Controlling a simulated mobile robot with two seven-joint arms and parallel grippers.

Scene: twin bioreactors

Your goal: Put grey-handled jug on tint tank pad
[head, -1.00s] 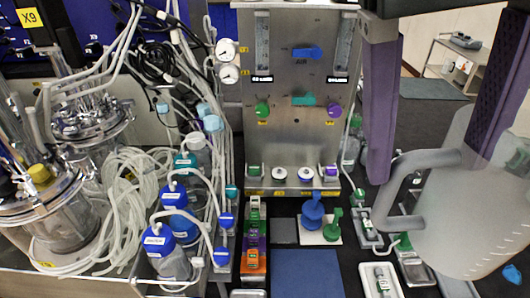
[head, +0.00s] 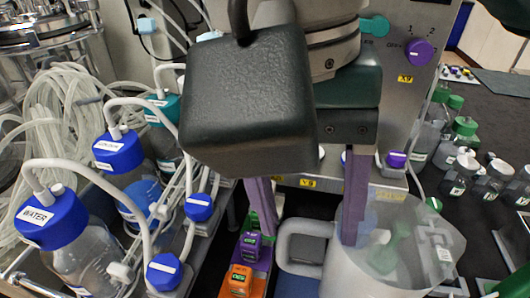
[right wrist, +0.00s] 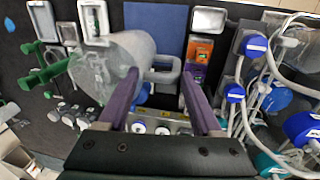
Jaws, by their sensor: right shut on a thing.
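The grey-handled jug (head: 408,262) is a translucent pitcher with a thick grey handle (head: 285,236). It also shows in the right wrist view (right wrist: 115,62), with its handle toward the two purple fingers. My right gripper (head: 308,232) has one finger on each side of the handle and is shut on the jug. A blue square pad (head: 290,289) lies partly hidden below the handle; it shows better in the right wrist view (right wrist: 152,20). No label tells whether it is the tint tank pad. My left gripper is not in view.
Blue-capped bottles (head: 80,240) with white tubes stand left. Orange and purple blocks (head: 243,270) lie left of the handle. A steel panel (head: 405,110) with knobs rises behind. Several small white-capped jars (head: 460,172) and green-capped bottles stand on the right.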

